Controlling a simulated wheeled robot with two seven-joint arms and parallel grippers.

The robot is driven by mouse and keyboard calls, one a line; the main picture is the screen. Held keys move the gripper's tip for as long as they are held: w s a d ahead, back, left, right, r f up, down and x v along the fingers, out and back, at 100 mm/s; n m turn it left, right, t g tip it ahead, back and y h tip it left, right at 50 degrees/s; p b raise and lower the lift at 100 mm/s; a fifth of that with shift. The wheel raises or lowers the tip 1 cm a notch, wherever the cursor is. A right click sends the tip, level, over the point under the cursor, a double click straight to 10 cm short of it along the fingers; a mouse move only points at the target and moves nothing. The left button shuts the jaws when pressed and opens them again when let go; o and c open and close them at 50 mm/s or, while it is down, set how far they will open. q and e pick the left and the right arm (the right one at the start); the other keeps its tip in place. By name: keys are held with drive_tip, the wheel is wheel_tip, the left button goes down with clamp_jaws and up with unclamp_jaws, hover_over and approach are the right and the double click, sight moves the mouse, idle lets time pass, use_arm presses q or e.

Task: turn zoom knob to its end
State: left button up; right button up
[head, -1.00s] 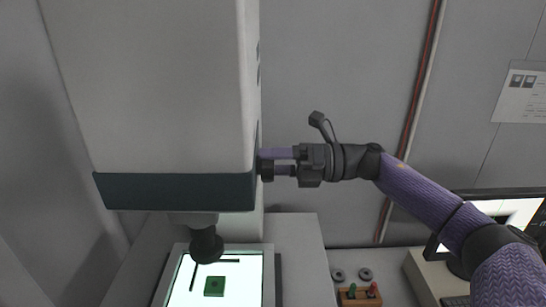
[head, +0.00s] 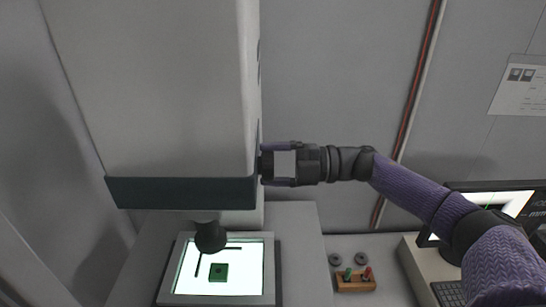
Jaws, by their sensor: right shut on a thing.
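The zoom knob (head: 266,167) is a small dark knob on the right side of the large white microscope-like machine (head: 180,80). My right gripper (head: 270,164) reaches it from the right. Its two purple-and-dark fingers lie above and below the knob and are shut on it. The fingertips partly hide the knob, and any marking on it is not visible. My left gripper is not in view.
Below the machine's dark lens (head: 210,237) is a lit stage (head: 247,283) with a green block (head: 219,272). A wooden holder (head: 355,284) with small coloured pegs and a monitor (head: 500,203) stand to the right.

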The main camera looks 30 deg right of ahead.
drive_tip(key=shift+m, duration=0.6)
drive_tip(key=o, duration=1.1)
drive_tip(key=shift+c, duration=0.2)
drive_tip(key=b+v, duration=0.4)
drive_tip(key=v, duration=0.6)
drive_tip(key=shift+b, duration=0.3)
drive_tip(key=shift+f, duration=0.1)
